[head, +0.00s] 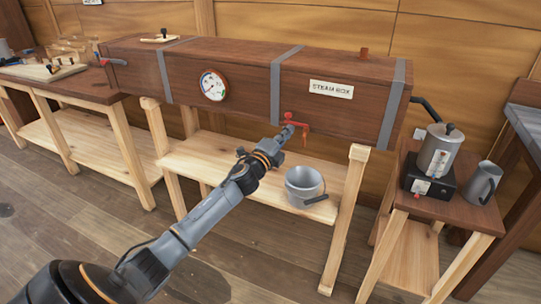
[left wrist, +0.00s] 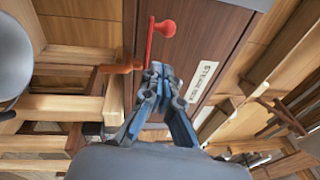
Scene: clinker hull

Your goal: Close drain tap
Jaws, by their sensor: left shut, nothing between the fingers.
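The drain tap (head: 303,126) is on the lower front of the wooden steam box (head: 335,112). Its red lever (left wrist: 150,42) with a round knob shows in the left wrist view, beside a brownish-orange spout (left wrist: 120,68). In the head view a short spout points down from the tap. My left gripper (head: 288,131) is shut and empty, its tips right by the tap. In the left wrist view the fingertips (left wrist: 159,70) are close to the lower end of the lever; I cannot tell whether they touch. My right gripper is not in view.
A grey bucket (head: 303,184) stands on the pale shelf (head: 225,155) under the box. A round gauge (head: 213,86) is on the box front. A side table at right holds a metal boiler (head: 436,152) and a jug (head: 483,182). A workbench (head: 85,88) stands at left.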

